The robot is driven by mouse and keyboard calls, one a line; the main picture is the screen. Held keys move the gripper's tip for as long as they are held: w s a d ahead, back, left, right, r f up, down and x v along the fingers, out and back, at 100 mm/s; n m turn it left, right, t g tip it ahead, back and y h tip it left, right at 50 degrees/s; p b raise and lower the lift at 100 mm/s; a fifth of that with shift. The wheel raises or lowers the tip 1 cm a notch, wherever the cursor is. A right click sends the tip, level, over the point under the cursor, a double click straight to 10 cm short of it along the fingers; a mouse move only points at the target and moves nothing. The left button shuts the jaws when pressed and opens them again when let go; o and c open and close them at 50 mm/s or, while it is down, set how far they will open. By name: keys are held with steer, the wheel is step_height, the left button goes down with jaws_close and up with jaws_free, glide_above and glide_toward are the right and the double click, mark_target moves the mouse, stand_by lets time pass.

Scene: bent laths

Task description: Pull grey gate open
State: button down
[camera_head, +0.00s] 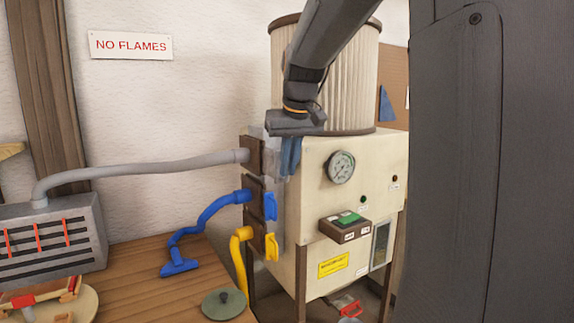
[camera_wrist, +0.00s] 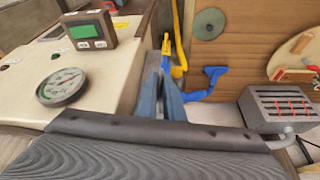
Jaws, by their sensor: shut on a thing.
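The grey gate (camera_head: 271,152) is the top one on the left side of the cream machine, at the end of the grey hose (camera_head: 140,168). My gripper (camera_head: 290,157) reaches down from above, with its blue fingers at the outer end of this gate. The fingers are shut on the grey gate; they hide most of the gripped part. In the wrist view the gripper (camera_wrist: 164,100) points down along the machine's side, and a grey edge shows between the fingers. How far the gate is slid out is hard to tell.
Below are the blue gate (camera_head: 270,206) and the yellow gate (camera_head: 271,247), with a blue hose (camera_head: 212,208) and a yellow hose (camera_head: 238,262). A gauge (camera_head: 341,167) and a switch box (camera_head: 345,229) stick out of the machine front. A wooden bench (camera_head: 140,285) stands left.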

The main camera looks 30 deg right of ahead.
steer(key=c, duration=1.9)
jaws_free()
steer(key=shift+s, duration=0.1)
steer(key=b+v, duration=0.2)
steer(key=v, duration=0.5)
steer(key=shift+r, duration=0.45)
steer(key=shift+s, duration=0.1)
steer(key=s+a+f+g, duration=0.1)
steer(key=a+f, duration=0.3)
steer(key=f, duration=0.7)
steer(key=s+a+f+g, duration=0.15)
steer(key=a+f, duration=0.35)
steer(key=f, duration=0.5)
steer(key=s+a+f+n, duration=0.1)
steer(key=s+a+f, duration=0.2)
steer(key=s+f, duration=0.3)
steer(key=s+a+f, duration=0.4)
steer(key=s+f, duration=0.3)
steer(key=f, duration=0.3)
steer(key=shift+n+g+y, duration=0.35)
steer(key=shift+n+y, duration=0.05)
